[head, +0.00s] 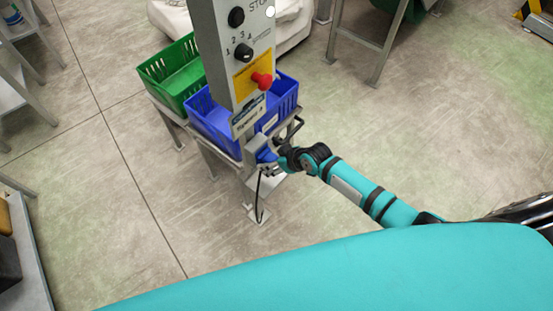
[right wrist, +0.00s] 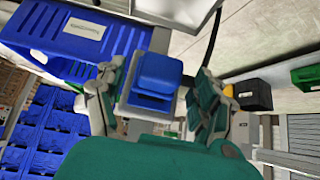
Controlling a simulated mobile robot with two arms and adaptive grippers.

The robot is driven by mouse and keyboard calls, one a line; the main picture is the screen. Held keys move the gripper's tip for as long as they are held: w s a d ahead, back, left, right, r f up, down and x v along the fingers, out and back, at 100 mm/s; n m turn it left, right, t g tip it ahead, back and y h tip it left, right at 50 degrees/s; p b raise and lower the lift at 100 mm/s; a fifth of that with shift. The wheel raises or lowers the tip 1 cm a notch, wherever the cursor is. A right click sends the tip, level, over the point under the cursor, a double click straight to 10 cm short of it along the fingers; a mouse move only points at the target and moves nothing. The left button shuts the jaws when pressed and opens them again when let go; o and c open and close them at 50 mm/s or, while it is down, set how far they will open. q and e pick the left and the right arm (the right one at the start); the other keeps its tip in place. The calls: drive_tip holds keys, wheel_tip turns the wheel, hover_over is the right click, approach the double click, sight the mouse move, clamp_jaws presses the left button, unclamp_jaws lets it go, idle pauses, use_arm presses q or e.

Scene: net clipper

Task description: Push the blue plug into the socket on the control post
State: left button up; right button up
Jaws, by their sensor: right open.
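The grey control post (head: 211,50) stands upright left of centre in the head view. My right gripper (head: 279,152) is at the plug. In the right wrist view the plug (right wrist: 158,75) lies between its spread fingers, with gaps at the sides. The gripper is open. I cannot tell how deep the plug sits in the socket, as the joint is hidden. My left gripper is out of view.
A black cable (head: 258,196) hangs below the plug. A blue crate (head: 212,122) and a green crate (head: 172,72) stand on a low bench behind the post. A red button (head: 262,81) sits on the post above the plug.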

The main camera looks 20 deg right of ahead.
drive_tip(key=v, duration=1.2)
